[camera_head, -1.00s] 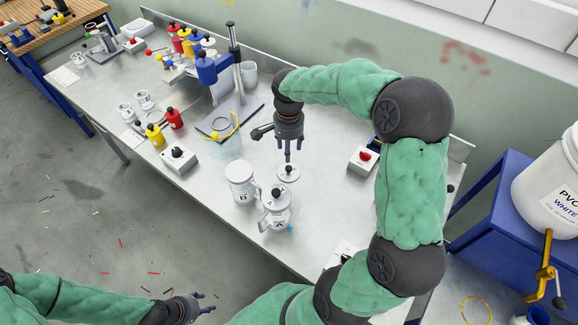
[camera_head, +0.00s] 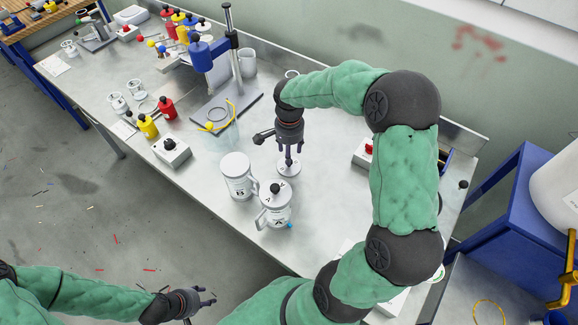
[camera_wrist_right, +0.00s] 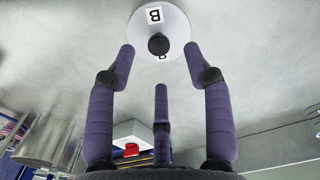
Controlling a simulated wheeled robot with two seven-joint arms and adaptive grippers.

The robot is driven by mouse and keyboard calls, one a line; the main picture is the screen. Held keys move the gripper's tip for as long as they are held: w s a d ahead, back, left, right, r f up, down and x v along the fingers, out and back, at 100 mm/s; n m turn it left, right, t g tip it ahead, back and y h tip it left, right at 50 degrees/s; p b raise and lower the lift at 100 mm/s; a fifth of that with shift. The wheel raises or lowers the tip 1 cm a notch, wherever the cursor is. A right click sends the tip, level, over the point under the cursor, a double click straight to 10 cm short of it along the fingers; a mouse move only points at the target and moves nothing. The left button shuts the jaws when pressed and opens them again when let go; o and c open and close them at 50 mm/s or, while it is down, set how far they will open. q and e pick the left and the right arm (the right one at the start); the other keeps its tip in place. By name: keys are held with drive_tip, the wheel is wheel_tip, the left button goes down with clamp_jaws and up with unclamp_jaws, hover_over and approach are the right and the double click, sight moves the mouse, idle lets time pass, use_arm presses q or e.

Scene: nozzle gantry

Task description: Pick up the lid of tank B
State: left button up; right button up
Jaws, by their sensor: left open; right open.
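The lid of tank B is a white disc with a black knob and B labels. It lies on the metal table in the head view (camera_head: 289,169) and also shows at the top of the right wrist view (camera_wrist_right: 172,30). My right gripper (camera_head: 289,153) points down just over the lid. In the right wrist view its fingers (camera_wrist_right: 160,62) are spread open either side of the knob. Tank B (camera_head: 237,178) stands left of the lid without a lid on it. Tank A (camera_head: 275,207) stands in front with its knobbed lid on. My left gripper (camera_head: 204,299) is open and empty off the table's front edge.
A white box with a black knob (camera_head: 171,151) and a stand with a blue head (camera_head: 211,75) are left and behind. A box with a red button (camera_head: 363,153) is right of the lid. Red and yellow bottles (camera_head: 148,125) stand at the left.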

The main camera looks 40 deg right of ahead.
wheel_tip(320, 180, down, 5)
drive_tip(key=shift+a+r+b, duration=0.1)
drive_tip(key=shift+b, duration=0.75)
clamp_jaws()
